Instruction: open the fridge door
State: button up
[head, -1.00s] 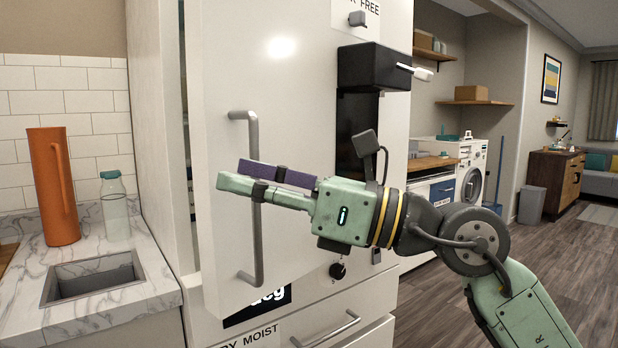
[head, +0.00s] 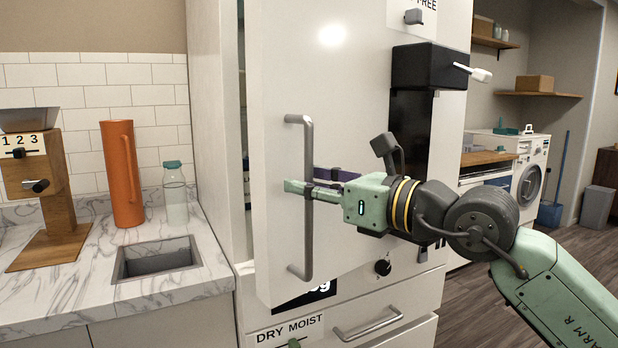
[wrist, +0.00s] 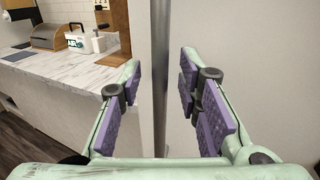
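The white fridge door (head: 350,130) stands slightly ajar in the head view, with a narrow dark gap along its left edge. Its grey vertical bar handle (head: 307,240) is near that edge. My gripper (head: 298,186) reaches across the handle at mid-height from the right. In the wrist view, the handle (wrist: 159,80) runs upright between the two fingers of my gripper (wrist: 158,85). The fingers are spread, with a visible gap on each side of the bar. The fridge interior is mostly hidden behind the door.
A marble counter (head: 75,285) with a sink (head: 158,258), an orange pitcher (head: 121,180), a glass bottle (head: 175,200) and a wooden dispenser (head: 50,190) stands left of the fridge. A drawer handle (head: 367,328) juts out below the door. Open floor (head: 475,315) lies to the right.

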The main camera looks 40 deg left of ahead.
jog(key=shift+a, duration=0.25)
grip_shut()
dwell(0.8)
